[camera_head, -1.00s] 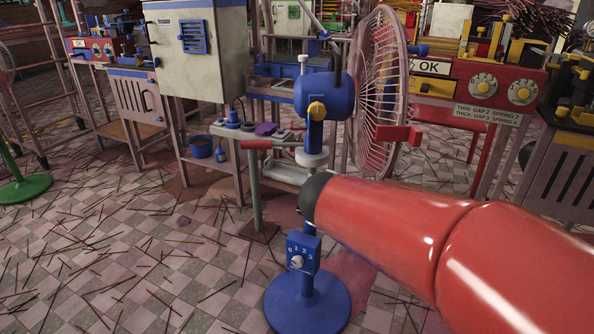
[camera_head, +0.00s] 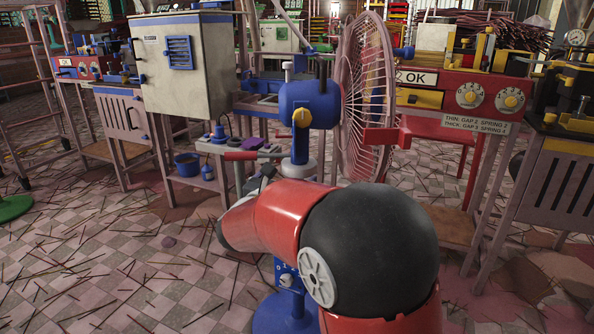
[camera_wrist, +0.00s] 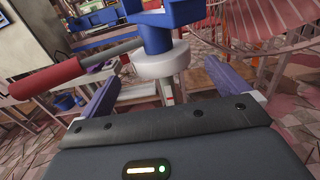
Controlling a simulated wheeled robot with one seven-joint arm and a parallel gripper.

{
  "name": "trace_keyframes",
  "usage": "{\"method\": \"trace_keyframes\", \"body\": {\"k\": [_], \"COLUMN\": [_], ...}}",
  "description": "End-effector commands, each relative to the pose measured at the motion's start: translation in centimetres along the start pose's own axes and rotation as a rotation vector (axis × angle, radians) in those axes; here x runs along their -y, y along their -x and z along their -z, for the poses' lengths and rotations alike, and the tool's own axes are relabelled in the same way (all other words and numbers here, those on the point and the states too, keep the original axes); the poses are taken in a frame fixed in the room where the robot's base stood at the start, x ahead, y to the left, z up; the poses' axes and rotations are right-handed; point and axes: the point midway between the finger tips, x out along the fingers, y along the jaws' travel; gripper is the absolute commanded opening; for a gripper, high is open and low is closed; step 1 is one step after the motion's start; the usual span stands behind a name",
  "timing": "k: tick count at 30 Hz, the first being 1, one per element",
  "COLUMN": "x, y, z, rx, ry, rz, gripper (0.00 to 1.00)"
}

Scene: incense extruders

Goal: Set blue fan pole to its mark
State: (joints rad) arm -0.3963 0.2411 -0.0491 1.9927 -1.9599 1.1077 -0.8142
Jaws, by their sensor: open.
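The blue fan (camera_head: 308,105) stands upright on a round blue base (camera_head: 275,318), with a pink wire cage at its right. My arm hides most of its pole in the head view. In the wrist view, the blue upper part (camera_wrist: 155,38), white collar (camera_wrist: 160,66) and a short piece of grey pole (camera_wrist: 168,92) show ahead. My gripper (camera_wrist: 162,73) is open, its two purple fingers either side of the collar and pole, with gaps visible on both sides. A red-ended handle (camera_wrist: 45,80) sticks out left above the left finger. I cannot make out the mark.
A red machine with dials (camera_head: 465,97) stands at the right, and a grey cabinet (camera_head: 190,60) behind left. A blue bucket (camera_head: 188,164) sits on a low shelf.

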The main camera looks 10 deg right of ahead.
Motion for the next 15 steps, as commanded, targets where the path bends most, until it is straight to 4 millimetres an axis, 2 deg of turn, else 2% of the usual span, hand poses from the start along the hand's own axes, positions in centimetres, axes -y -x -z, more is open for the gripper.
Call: {"method": "trace_keyframes", "body": {"k": [3, 9, 15], "x": [0.1, 0.1, 0.1], "y": [-2.1, -5.0, -6.2], "z": [0.1, 0.1, 0.0], "rx": [0.000, -0.001, -0.002], "ry": [-0.001, -0.002, -0.003], "rz": [0.004, 0.004, 0.002], "gripper": [1.00, 1.00, 1.00]}}
